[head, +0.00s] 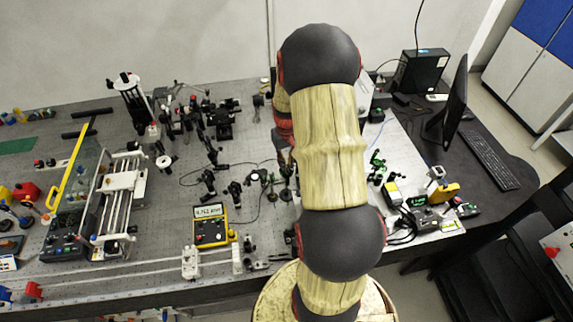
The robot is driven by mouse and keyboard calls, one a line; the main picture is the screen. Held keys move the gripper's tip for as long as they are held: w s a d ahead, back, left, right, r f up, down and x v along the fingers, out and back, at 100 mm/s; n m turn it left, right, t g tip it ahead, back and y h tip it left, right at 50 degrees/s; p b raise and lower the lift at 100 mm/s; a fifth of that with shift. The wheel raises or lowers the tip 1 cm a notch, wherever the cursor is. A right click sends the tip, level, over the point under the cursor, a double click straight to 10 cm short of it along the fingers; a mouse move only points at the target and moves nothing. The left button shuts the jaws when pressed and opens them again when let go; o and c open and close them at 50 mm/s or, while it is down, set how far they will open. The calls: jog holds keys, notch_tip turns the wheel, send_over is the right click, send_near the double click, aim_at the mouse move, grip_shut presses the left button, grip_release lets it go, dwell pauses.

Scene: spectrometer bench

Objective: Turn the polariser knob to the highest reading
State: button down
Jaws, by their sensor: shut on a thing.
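A yellow power meter (211,233) stands on the front of the optical bench (150,270). Its pale display appears to read about 0.762, but the unit is too small to read. My arm reaches over the bench and bends back down behind itself. My gripper (287,188) is only partly in view at the left edge of the arm, small and dark, down among the optic mounts. It is shut on what seems to be the polariser knob. The knob and the fingertips are mostly hidden, so the knob's angle cannot be told.
Small optic mounts (235,190) and posts crowd the gripper's left. A rail frame (122,190) with a yellow-handled panel stands further left. Small instruments (425,218) with cables and a monitor (453,100) are on the right.

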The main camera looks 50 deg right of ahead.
jog(key=m+b, duration=0.1)
jog(key=m, duration=0.2)
jog(key=shift+m, duration=0.4)
jog(key=shift+m+b, duration=0.35)
jog(key=shift+m, duration=1.55)
jog(key=c, duration=1.8)
grip_release()
notch_tip(320, 180, up, 12)
